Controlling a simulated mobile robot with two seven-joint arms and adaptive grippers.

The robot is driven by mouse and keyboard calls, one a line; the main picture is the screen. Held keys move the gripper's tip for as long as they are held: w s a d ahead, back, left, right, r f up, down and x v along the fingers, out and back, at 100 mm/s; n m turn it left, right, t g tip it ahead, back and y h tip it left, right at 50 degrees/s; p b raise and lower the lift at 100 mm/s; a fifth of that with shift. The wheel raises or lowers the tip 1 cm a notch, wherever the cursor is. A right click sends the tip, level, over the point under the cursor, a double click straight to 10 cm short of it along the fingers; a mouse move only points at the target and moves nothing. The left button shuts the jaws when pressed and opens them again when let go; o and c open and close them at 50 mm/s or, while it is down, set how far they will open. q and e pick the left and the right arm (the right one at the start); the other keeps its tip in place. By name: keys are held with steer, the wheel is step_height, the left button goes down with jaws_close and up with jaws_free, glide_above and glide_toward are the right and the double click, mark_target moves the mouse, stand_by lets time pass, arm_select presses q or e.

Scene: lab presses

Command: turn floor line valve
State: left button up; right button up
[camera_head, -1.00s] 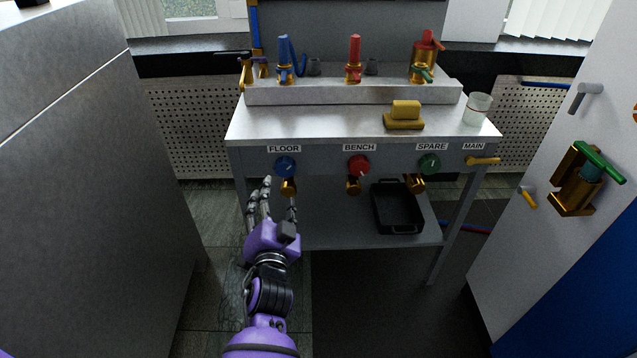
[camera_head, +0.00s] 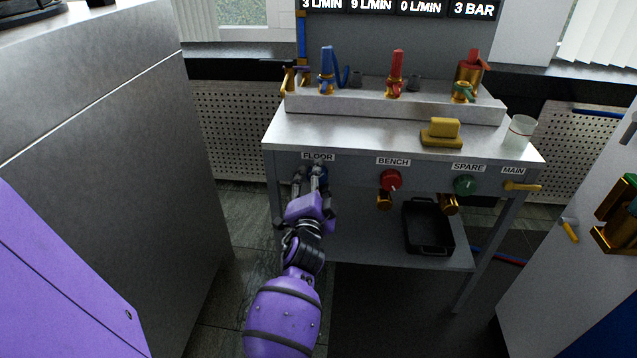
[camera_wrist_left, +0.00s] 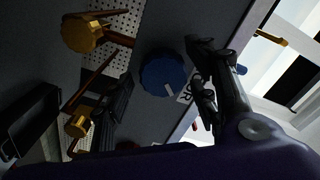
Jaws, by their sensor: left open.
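The blue floor line valve knob (camera_wrist_left: 163,74) is round with a white pointer mark and shows clearly in the left wrist view. In the head view it sits under the FLOOR label (camera_head: 318,157) on the bench's front panel, mostly hidden behind my left gripper (camera_head: 309,175). My left gripper is open and empty, its fingers pointing at the panel. In the left wrist view its fingers (camera_wrist_left: 160,98) stand apart on either side of the knob, with a visible gap to it. I cannot tell how deep they reach. My right gripper is not in view.
The red BENCH knob (camera_head: 391,181), green SPARE knob (camera_head: 465,185) and yellow MAIN lever (camera_head: 522,187) are to the right. A black tray (camera_head: 429,249) lies on the lower shelf. A grey cabinet (camera_head: 90,130) stands at left.

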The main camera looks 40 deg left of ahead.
arm_select(q)
steer(key=c, duration=1.1)
steer(key=o, duration=1.1)
steer(key=shift+w, duration=0.1)
steer(key=v, duration=1.2)
